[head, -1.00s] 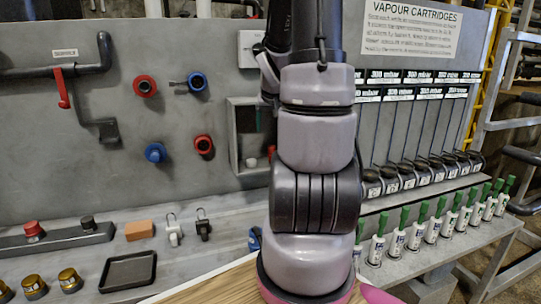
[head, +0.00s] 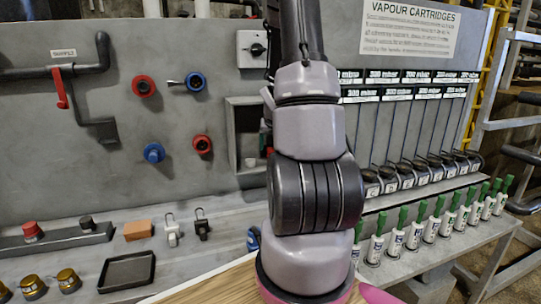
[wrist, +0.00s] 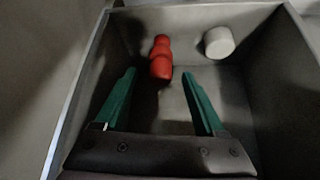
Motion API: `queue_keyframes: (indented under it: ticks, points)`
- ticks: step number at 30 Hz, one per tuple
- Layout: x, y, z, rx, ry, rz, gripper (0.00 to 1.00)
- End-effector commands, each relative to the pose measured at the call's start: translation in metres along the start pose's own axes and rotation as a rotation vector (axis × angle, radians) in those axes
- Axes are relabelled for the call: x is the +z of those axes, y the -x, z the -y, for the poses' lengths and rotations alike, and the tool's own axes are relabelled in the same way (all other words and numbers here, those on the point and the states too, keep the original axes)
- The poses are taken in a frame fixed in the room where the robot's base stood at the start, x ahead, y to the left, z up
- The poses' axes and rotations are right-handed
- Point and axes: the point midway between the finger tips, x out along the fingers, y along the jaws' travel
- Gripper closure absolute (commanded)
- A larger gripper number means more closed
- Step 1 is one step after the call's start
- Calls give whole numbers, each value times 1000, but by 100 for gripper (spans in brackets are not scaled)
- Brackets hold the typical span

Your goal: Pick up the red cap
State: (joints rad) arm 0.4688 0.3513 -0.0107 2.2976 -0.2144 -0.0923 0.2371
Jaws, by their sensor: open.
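In the wrist view, a red cap-like piece (wrist: 161,60) with a narrower far end lies inside a grey open box. A white round cap (wrist: 219,42) is to its right. My gripper (wrist: 159,75) is open, its two green fingers pointing into the box. The red piece is between and slightly beyond the fingertips, with no clear contact. The white cap shows small in the recess (head: 250,163).
The box walls (wrist: 82,95) stand close on both sides of my fingers. In the head view, a red knob piece (head: 32,230) stands on a dark strip at left. A black tray (head: 127,270) and orange block (head: 138,229) lie on the bench. Green-topped tubes (head: 413,236) line the right.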

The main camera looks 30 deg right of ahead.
Motion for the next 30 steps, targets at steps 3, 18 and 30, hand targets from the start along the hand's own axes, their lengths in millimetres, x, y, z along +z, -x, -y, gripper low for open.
queue_keyframes:
  ticks: [3,18,30]
  points:
    - [0,-17,0,0,0,3,28]
    - [0,-25,0,0,-1,-1,86]
    - [-2,-24,1,0,0,-1,100]
